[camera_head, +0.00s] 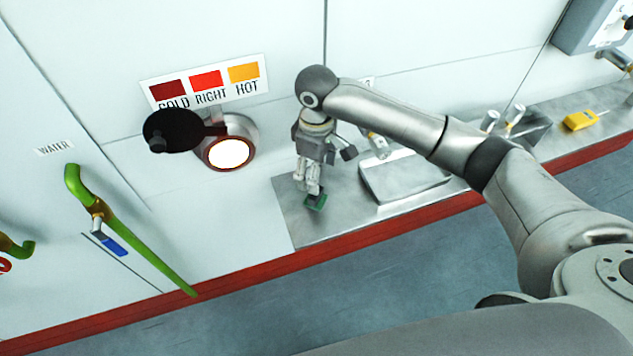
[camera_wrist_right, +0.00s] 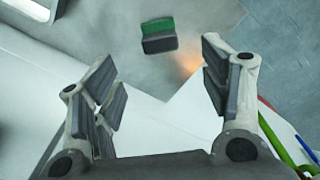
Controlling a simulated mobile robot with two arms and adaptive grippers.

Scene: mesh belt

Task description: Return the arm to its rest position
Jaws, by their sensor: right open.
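My right arm (camera_head: 390,115) reaches in from the right in the head view, over the metal ledge. My right gripper (camera_head: 322,185) points down above the left end of the ledge. In the right wrist view its fingers (camera_wrist_right: 160,95) are spread wide with nothing between them. A small green and dark grey block (camera_head: 316,202) lies on the ledge below the gripper. The same block shows in the wrist view (camera_wrist_right: 158,36), beyond the fingertips and apart from them. My left gripper is in neither view.
The metal ledge (camera_head: 287,208) with a red front edge runs along the wall, with a metal tray (camera_head: 405,178) and a yellow device (camera_head: 579,121). A round lit port (camera_head: 229,153) with a dark cover (camera_head: 174,130) sits left of the gripper. Green pipe (camera_head: 135,235) stands further left.

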